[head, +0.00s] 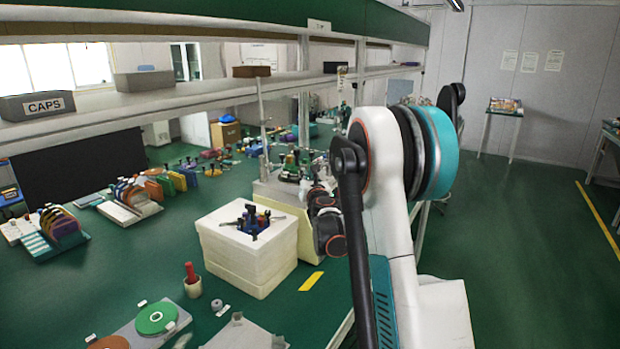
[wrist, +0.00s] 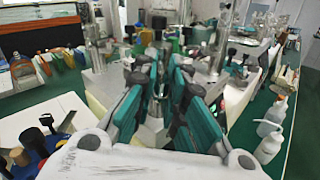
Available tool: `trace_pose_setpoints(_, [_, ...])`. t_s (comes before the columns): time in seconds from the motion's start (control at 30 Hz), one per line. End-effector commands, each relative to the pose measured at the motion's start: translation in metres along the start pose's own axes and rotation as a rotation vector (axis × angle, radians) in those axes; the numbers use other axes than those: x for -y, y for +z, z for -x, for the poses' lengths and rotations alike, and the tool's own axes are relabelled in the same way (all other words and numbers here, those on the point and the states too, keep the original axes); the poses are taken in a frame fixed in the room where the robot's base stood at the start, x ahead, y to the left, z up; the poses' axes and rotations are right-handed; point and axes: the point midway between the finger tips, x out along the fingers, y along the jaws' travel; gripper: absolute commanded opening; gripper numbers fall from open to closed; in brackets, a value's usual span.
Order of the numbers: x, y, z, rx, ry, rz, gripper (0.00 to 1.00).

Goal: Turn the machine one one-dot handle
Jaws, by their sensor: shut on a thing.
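My gripper (wrist: 162,75) reaches over the machine (wrist: 104,85) in the wrist view. Its two teal-padded fingers are close together and shut on a slim part between them, seemingly a machine handle. The fingers largely hide that part, and I cannot make out any dot marks on it. A pale metal piece (wrist: 153,125) shows low between the fingers. In the head view the machine (head: 274,192) stands on the bench behind the cream block, and my arm's dark joints cover its right side. The gripper itself is hidden there.
A cream block (head: 245,262) with a blue and black fixture (head: 252,222) stands close in front of the machine. A red-handled tool in a cup (head: 192,285) and a green disc (head: 156,318) lie nearer. White bottles (wrist: 270,146) stand right in the wrist view. A shelf (head: 190,95) runs above the bench.

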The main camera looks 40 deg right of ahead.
Motion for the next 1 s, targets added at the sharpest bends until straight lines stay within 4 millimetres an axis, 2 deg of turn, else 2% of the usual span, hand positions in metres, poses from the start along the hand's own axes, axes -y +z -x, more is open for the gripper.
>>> trace_pose_setpoints(0.1, [-0.011,-0.003,0.000,0.020,-0.101,0.000,0.00])
trace_pose_setpoints(0.6, [-0.031,-0.007,-0.009,0.106,-0.539,-0.002,0.00])
trace_pose_setpoints(1.0, [-0.037,-0.009,-0.014,0.144,-0.730,-0.002,0.00])
